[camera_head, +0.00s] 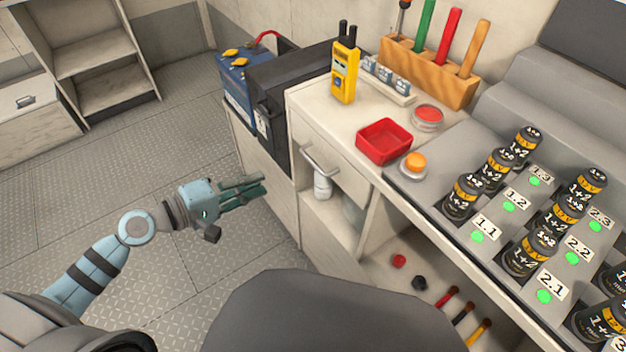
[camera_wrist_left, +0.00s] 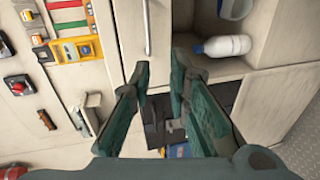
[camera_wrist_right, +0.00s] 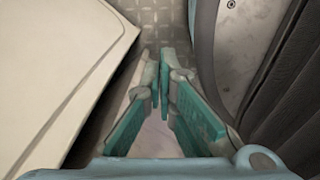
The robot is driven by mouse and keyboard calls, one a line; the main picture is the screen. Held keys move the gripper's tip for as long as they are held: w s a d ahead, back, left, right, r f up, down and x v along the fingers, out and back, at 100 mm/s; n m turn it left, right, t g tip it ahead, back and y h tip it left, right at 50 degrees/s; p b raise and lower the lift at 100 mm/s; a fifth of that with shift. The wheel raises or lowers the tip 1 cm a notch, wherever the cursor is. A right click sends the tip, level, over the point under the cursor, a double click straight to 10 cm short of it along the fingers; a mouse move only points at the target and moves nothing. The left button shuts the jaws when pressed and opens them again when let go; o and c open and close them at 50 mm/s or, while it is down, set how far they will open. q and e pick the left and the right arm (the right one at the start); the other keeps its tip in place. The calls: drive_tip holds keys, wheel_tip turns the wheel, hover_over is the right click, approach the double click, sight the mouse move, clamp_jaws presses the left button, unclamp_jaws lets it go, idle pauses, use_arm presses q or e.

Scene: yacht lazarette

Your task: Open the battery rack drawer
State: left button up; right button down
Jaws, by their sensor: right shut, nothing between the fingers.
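A pale drawer front (camera_head: 338,150) with a metal bar handle (camera_head: 320,163) is set under the counter, and it looks shut. The handle also shows in the left wrist view (camera_wrist_left: 147,28), ahead of the fingertips and apart from them. My left gripper (camera_head: 258,184) is open and empty, to the left of the handle and a little lower in the head view. Its two fingers (camera_wrist_left: 160,72) stand apart in the left wrist view. My right gripper (camera_wrist_right: 160,58) shows only in its own wrist view, shut and empty, beside a pale panel.
Labelled battery cells stand in a sloped rack (camera_head: 487,203) at the right. The counter holds a red tray (camera_head: 384,141) and a yellow device (camera_head: 345,73). Below the drawer, an open shelf holds a white bottle (camera_head: 323,185). A black box (camera_head: 290,90) stands left of the counter. The floor (camera_head: 130,140) is clear.

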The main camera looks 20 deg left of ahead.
sight(312, 160)
use_arm(q)
drive_tip(key=shift+h, duration=0.4)
drive_tip(key=x, duration=0.4)
drive_tip(key=r+x, duration=0.1)
drive_tip(key=x, duration=0.4)
drive_tip(key=d+b+x, duration=0.1)
drive_tip(key=x, duration=0.4)
drive_tip(key=shift+s+d+r, duration=0.1)
drive_tip(key=shift+s+d, duration=0.05)
drive_tip(key=shift+d, duration=0.05)
clamp_jaws()
